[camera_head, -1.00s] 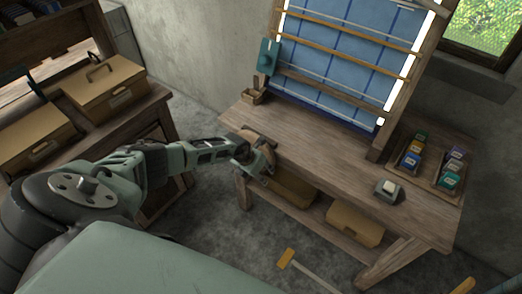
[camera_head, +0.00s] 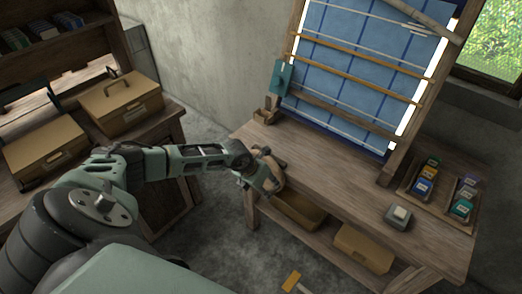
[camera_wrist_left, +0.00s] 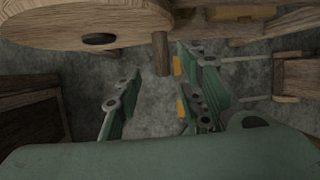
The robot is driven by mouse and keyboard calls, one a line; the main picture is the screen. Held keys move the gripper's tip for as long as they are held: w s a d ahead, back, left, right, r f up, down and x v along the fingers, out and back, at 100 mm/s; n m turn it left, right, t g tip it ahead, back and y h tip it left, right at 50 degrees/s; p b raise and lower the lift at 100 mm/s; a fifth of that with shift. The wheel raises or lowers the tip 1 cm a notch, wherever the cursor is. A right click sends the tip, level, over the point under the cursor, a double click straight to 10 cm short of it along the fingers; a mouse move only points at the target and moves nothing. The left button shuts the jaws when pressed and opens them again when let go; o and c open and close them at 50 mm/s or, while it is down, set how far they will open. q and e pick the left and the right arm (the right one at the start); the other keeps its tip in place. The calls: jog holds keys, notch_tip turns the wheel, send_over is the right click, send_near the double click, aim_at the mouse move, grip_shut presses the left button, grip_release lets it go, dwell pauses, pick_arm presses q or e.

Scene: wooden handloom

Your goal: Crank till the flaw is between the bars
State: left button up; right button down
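A wooden crank wheel (camera_head: 278,172) is at the front left of the loom bench; it fills the upper left of the left wrist view (camera_wrist_left: 85,22). A wooden peg handle (camera_wrist_left: 161,54) points down from its rim. My left gripper (camera_head: 264,182) is at the wheel. In the left wrist view its fingers (camera_wrist_left: 157,80) are spread, with the peg seen between their tips; contact cannot be told. Blue checked cloth (camera_head: 350,58) hangs on the loom. Two orange-brown bars (camera_head: 355,53) (camera_head: 345,77) cross it. A pale streak (camera_head: 417,29), perhaps the flaw, is above the upper bar. My right gripper is out of view.
Boxes sit on the shelf below. A side table on the left holds two lidded boxes (camera_head: 120,100). An orange-headed tool (camera_head: 291,281) is on the floor.

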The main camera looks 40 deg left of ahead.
pick_arm(q)
jog(key=v, duration=0.4)
jog(key=shift+r, duration=0.35)
